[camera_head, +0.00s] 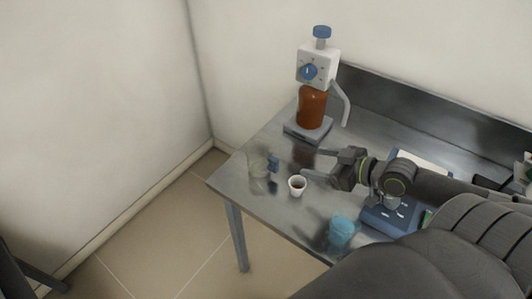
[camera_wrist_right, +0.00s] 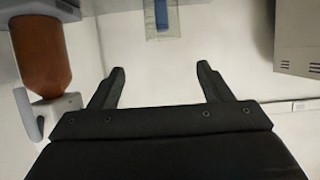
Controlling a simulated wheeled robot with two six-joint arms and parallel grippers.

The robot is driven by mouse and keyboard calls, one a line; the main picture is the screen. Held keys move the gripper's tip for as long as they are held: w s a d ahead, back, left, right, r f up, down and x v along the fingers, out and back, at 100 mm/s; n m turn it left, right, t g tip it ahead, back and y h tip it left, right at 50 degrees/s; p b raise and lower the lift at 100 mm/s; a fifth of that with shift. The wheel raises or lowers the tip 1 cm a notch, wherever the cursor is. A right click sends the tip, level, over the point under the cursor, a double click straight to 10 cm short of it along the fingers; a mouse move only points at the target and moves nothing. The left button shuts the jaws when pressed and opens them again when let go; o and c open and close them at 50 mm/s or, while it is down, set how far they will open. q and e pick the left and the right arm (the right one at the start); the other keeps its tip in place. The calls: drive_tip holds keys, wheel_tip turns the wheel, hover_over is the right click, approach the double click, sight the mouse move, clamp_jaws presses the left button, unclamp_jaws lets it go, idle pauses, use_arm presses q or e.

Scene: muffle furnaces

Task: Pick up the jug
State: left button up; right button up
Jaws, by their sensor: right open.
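The jug (camera_head: 258,164) is clear, with a blue handle on its right side, and stands near the left end of the steel table (camera_head: 232,174). In the right wrist view the jug (camera_wrist_right: 162,30) shows at the top middle, its blue part between the lines of my fingers. My right gripper (camera_head: 306,163) is open and empty, to the right of the jug with its fingers pointing at the handle. A gap separates the fingertips from the handle; the wrist view shows the open fingers (camera_wrist_right: 160,68) too. My left gripper is not in view.
A white cup (camera_head: 297,186) with dark contents stands just in front of my right fingers. A dispenser on a brown bottle (camera_head: 312,108) stands behind. A blue container (camera_head: 341,232) and a blue device (camera_head: 388,217) are near the front edge.

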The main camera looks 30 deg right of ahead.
sight(271, 157)
drive_tip(key=x, duration=1.1)
drive_tip(key=shift+a, duration=0.45)
drive_tip(key=x, duration=0.2)
drive_tip(key=p+x, duration=0.1)
drive_tip(key=x, duration=0.1)
drive_tip(key=shift+d+f+p, duration=0.15)
drive_tip(key=shift+f+p, duration=0.15)
drive_tip(key=shift+f, duration=0.05)
drive_tip(key=shift+w+f, duration=0.35)
drive_tip(key=shift+w, duration=0.05)
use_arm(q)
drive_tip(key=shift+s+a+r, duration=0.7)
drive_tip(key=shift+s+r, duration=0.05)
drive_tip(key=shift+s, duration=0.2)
use_arm(e)
drive_tip(key=shift+c, duration=0.2)
drive_tip(key=c, duration=0.7)
